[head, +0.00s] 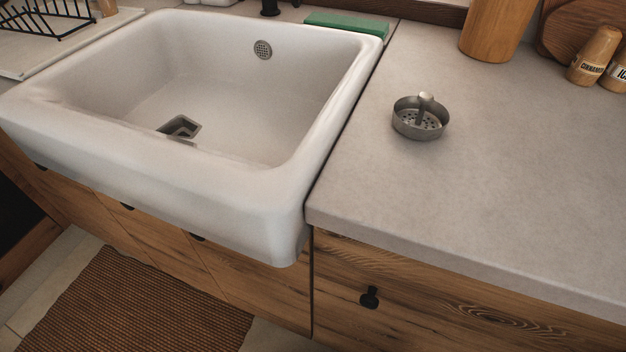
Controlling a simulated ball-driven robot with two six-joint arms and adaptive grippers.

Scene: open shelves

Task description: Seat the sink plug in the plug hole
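The sink plug (420,118) is a round grey metal basket with small holes and an upright central stem with a knob. It sits upright on the grey counter, to the right of the sink. The white sink (250,179) has a dark plug hole (180,128) in its floor, partly hidden by the thick front wall. The plug hole looks open, with no plug in it. Neither of my grippers shows in the head view.
A round overflow grate (263,50) is in the sink's back wall. A green sponge (345,26) lies behind the sink. A wooden container (494,28) and labelled jars (594,56) stand back right. A black dish rack (45,20) is back left. The counter (480,200) around the plug is clear.

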